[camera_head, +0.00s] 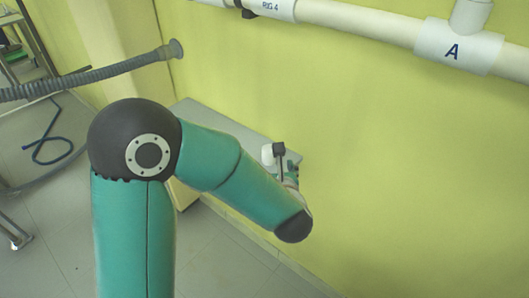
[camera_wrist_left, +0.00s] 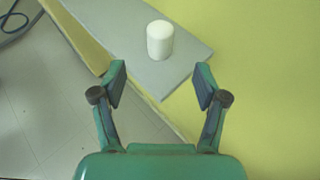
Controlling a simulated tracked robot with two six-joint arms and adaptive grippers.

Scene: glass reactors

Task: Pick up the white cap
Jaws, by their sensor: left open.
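The white cap (camera_wrist_left: 160,40) is a short white cylinder standing upright on a grey shelf (camera_wrist_left: 104,28) in the left wrist view. My left gripper (camera_wrist_left: 161,85) is open and empty, its two fingers spread apart. The cap appears beyond the fingertips and between them, not touching either one. In the head view the cap (camera_head: 267,154) is a small white shape on the shelf, just left of my left gripper (camera_head: 281,153), which is partly hidden by my own arm. My right gripper is not seen.
A yellow wall (camera_head: 380,170) borders the shelf on the right. White pipes (camera_head: 360,20) run along the wall above. A grey corrugated hose (camera_head: 100,74) hangs at the upper left. The tiled floor (camera_head: 235,262) lies below the shelf.

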